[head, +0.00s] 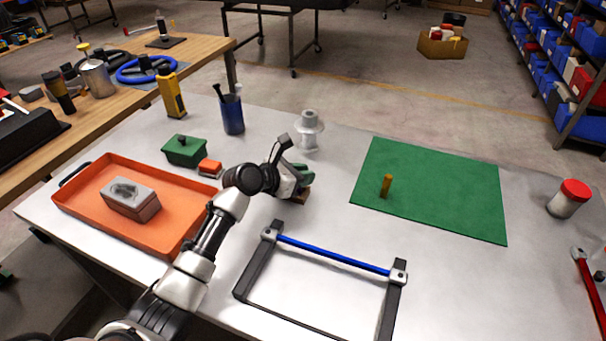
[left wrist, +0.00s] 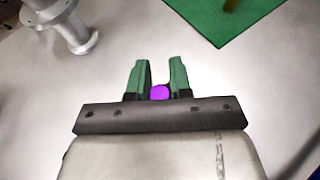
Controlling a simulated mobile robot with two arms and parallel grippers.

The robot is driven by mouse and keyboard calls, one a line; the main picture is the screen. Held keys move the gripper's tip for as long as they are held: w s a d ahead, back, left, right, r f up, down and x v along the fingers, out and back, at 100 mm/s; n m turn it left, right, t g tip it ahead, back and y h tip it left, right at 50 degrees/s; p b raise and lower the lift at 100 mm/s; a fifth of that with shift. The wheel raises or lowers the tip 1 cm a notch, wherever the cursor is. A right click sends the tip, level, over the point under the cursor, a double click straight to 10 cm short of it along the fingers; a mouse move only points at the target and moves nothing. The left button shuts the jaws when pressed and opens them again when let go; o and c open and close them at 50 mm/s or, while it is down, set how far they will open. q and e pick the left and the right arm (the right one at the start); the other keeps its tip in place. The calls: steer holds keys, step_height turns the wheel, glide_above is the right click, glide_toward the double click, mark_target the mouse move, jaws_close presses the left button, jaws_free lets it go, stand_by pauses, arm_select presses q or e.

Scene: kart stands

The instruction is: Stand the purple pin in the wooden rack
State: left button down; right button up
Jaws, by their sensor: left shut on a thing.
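My left gripper (head: 302,179) is over the middle of the grey table. Its green fingers also show in the left wrist view (left wrist: 160,76). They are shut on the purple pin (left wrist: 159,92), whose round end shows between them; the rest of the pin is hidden. In the head view the pin is hidden by the gripper. A small brown wooden piece (head: 303,198), which looks like part of the wooden rack, shows just below the fingers. Most of it is hidden, and I cannot tell whether the pin touches it. My right gripper is not in view.
A green mat (head: 450,190) with a small upright yellow-brown pin (head: 386,186) lies to the right. A grey stepped fitting (head: 308,130) stands behind the gripper. A blue-barred frame (head: 330,254) is in front. An orange tray (head: 85,201) is left. Bare table lies between.

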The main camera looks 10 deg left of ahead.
arm_select(q)
steer(key=c, duration=1)
jaws_free()
steer(key=shift+f, duration=0.1)
steer(key=shift+s+a+r, duration=0.2)
steer(key=shift+a+r, duration=0.05)
steer(key=v, duration=1.1)
steer(key=shift+s+r+p, duration=0.15)
steer(key=shift+p, duration=0.25)
